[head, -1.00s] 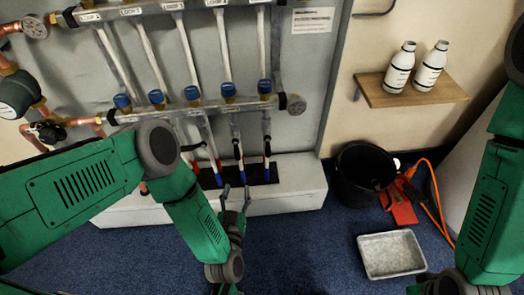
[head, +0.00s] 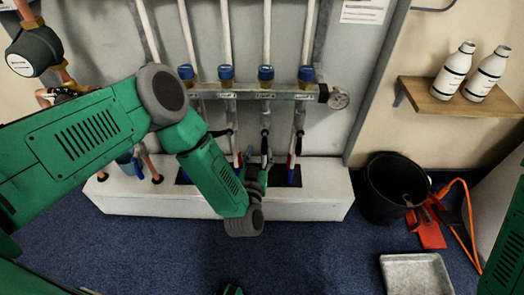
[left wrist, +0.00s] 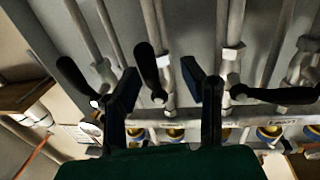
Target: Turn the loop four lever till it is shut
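The loop four lever (head: 265,143) is black and lies along its pipe, fourth from the left of the manifold (head: 285,93). In the left wrist view, where the scene is turned around, this lever (left wrist: 150,68) points up the picture along its pipe. My left gripper (head: 256,165) is just below the lever in the head view. In the left wrist view the gripper (left wrist: 163,82) is open, with its fingers apart to either side of the lever. I cannot tell whether either finger touches it.
The loop five lever (left wrist: 78,82) stands close beside one finger; the loop three lever (left wrist: 262,95) lies across its pipe on the other side. A white plinth (head: 325,185) is below. A black bucket (head: 385,205), grey tray (head: 415,275) and shelf (head: 445,103) are at right.

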